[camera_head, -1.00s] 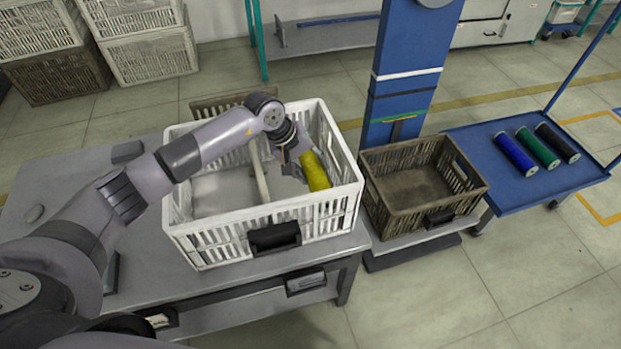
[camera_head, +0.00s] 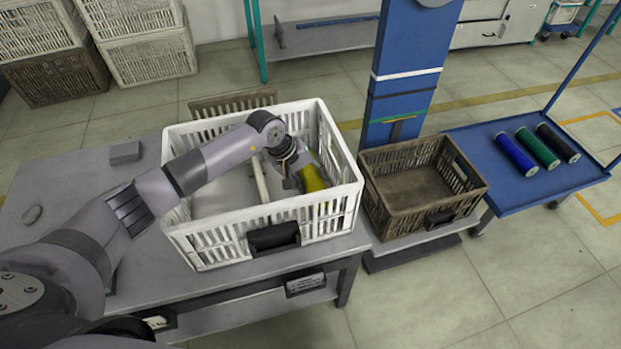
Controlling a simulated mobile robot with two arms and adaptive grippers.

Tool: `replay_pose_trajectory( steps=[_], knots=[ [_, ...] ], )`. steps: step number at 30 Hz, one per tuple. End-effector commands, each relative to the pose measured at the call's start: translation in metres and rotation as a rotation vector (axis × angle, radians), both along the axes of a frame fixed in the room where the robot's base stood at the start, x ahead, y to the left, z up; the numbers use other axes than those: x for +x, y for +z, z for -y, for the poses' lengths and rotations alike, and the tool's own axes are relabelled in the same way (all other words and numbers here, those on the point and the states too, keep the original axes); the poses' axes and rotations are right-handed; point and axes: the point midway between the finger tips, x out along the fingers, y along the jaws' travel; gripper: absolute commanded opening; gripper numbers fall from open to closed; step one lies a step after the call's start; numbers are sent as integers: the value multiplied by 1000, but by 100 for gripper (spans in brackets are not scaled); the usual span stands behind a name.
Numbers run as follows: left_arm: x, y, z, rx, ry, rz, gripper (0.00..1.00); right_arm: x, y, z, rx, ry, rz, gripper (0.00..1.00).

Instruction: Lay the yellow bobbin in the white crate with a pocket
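The white crate (camera_head: 205,238) stands on the grey table, with a light divider bar (camera_head: 261,180) inside it that sets off a narrow pocket on its right. The yellow bobbin (camera_head: 313,178) is inside the crate, in the pocket right of the bar. My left gripper (camera_head: 296,175) reaches down into the crate at the bobbin's near left side. Its fingers are small and partly hidden, so I cannot tell whether they grip the bobbin. Whether the bobbin rests on the crate floor is also unclear. My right gripper is out of view.
A brown crate (camera_head: 372,208) stands on a low stand right of the table, in front of a blue column (camera_head: 402,75). A blue cart (camera_head: 560,185) holds a blue, a green and a black bobbin. A small grey block (camera_head: 125,152) lies on the table's left part.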

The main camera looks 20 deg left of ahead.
Motion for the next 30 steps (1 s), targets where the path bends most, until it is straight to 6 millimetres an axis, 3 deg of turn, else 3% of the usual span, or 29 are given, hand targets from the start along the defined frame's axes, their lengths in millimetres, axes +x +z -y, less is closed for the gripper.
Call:
replay_pose_trajectory(
  steps=[7,18,20,30],
  knots=[
    [0,0,0,0,0,0,63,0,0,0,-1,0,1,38],
    [0,2,0,0,1,0,63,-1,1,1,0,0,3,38],
    [0,5,-1,1,0,1,63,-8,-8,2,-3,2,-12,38],
    [-18,71,-29,3,1,3,63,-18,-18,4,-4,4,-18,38]
  ],
)
